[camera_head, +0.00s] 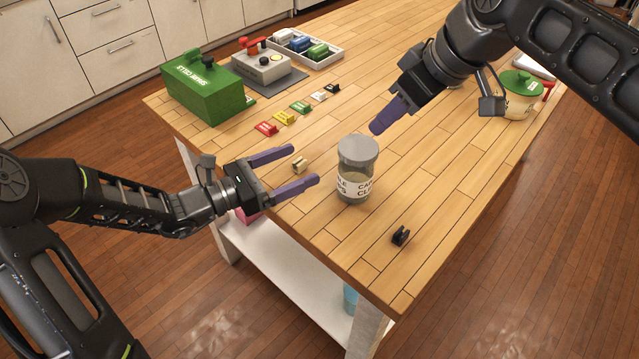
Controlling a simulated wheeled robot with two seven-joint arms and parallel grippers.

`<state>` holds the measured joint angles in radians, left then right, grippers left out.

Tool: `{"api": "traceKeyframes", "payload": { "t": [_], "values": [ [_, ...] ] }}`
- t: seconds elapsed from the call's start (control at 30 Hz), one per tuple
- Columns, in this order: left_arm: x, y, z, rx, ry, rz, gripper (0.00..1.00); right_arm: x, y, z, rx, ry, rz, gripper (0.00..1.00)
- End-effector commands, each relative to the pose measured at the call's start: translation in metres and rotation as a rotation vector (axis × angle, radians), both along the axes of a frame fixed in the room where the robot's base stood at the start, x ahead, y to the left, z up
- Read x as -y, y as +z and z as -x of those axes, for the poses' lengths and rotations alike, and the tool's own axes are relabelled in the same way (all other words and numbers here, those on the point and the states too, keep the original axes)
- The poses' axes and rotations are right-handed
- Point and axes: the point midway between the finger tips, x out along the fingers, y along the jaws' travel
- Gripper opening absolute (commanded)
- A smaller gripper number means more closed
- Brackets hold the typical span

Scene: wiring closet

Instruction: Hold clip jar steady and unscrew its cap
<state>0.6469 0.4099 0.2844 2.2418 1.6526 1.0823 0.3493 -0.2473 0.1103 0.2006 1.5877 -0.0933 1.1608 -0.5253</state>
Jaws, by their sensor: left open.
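The clip jar (354,188) stands upright on the wooden table, a clear jar with a white label reading partly "CABLE CLIPS". Its grey cap (358,152) sits on top. My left gripper (305,165) is open and empty, to the left of the jar, with its purple fingers pointing toward it and apart from it. My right gripper (377,129) is above and behind the jar, pointing down and to the left, apart from the cap. Its fingers overlap in this view, so its opening is hidden.
A green box (203,92), coloured tags (284,118), a grey device (262,66) and a divided tray (305,47) are farther back. A green-lidded pot (519,98) stands right.

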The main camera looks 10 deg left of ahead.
Motion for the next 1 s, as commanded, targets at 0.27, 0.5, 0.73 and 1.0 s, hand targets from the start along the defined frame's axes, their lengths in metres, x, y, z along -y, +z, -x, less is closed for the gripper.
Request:
{"api": "traceKeyframes", "payload": {
  "t": [0.27,0.5,0.73,1.0],
  "values": [
    [0.058,-0.004,0.038,0.050,-0.107,-0.028,0.86,0.000,0.000,0.000,0.000,0.000,0.000,0.36],
    [0.060,-0.004,0.039,0.052,-0.111,-0.030,0.86,0.000,0.000,0.000,0.000,0.000,0.000,0.36],
    [0.063,-0.004,0.037,0.052,-0.111,-0.030,0.86,0.000,0.000,0.000,0.000,0.000,0.000,0.36],
    [0.090,-0.004,0.021,0.051,-0.113,-0.028,0.86,0.000,0.000,0.000,0.000,0.000,0.000,0.36]
  ]
}}
